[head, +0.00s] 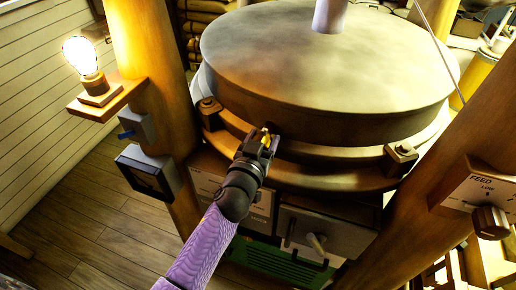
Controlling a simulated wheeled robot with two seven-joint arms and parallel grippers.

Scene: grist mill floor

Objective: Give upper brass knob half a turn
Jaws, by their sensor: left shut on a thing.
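My left gripper (264,143) reaches up from the bottom of the head view on its purple arm. It is shut on a small brass-yellow piece (266,136), which I take for the upper brass knob, at the front rim of the millstone housing. The dark fingers hide most of that knob, so its turn angle cannot be read. No second brass knob shows clearly beside it. My right gripper is not in view.
The big round millstone (320,65) stands just behind the gripper. Wooden posts (150,70) flank it. A lit bulb (80,55) stands on a left shelf. A FEED panel with a dial (490,222) is at right. A grey box with a lever (318,242) sits below.

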